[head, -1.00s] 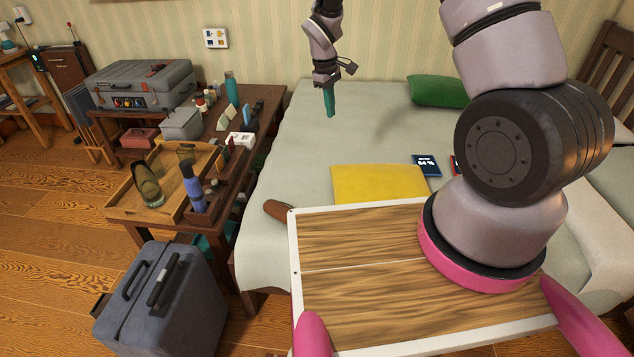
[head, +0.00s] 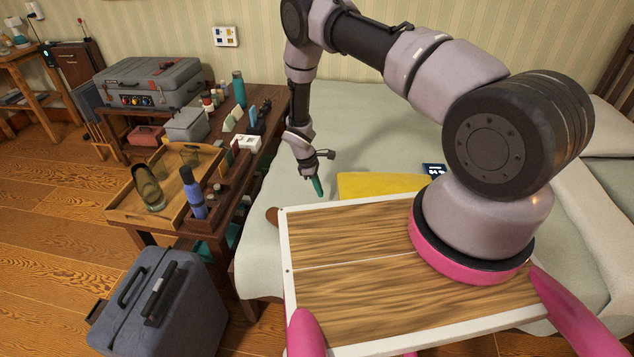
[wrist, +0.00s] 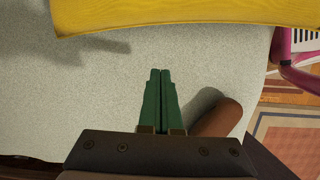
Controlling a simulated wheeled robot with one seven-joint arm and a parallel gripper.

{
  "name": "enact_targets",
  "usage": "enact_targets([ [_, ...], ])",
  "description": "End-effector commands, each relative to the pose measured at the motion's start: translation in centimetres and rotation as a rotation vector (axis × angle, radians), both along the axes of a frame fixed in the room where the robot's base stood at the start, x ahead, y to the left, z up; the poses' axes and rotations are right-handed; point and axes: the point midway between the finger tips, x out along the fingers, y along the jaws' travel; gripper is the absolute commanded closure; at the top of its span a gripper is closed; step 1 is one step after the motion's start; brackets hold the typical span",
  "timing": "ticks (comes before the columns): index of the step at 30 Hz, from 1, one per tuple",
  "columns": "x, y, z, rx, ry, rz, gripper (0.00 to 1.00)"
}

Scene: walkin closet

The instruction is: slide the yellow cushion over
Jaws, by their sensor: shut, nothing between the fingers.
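The yellow cushion (head: 380,184) lies flat on the bed, partly hidden behind my wooden-topped base in the head view. In the wrist view the cushion (wrist: 190,14) runs along the top edge, its near edge facing my fingers. My gripper (head: 319,188) is over the bed just left of the cushion, pointing down. In the wrist view my green fingers (wrist: 160,75) are pressed together and empty. A strip of bare bed shows between the fingertips and the cushion, so they look apart.
The pale bed (head: 345,125) is mostly clear behind the cushion. A dark blue card-like item (head: 433,168) lies by the cushion's right end. A brown rounded object (wrist: 218,118) is close right of my fingers. A cluttered table (head: 262,130) stands to the left.

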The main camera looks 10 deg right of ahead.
Motion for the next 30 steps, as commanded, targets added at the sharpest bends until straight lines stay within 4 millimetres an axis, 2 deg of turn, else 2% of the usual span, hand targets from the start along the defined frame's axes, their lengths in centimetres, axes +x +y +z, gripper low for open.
enact_targets([
  [1,-0.2,-0.4,-1.2,-0.002,0.003,-0.001,1.0],
  [5,-0.4,-1.1,-3.7,-0.002,0.001,-0.001,1.0],
  [9,-1.0,-3.2,-3.6,-0.001,0.001,-0.004,1.0],
  [15,-1.6,-4.6,-3.6,0.0,0.0,-0.002,1.0],
  [30,-1.1,-5.3,-3.6,0.0,0.0,-0.004,1.0],
])
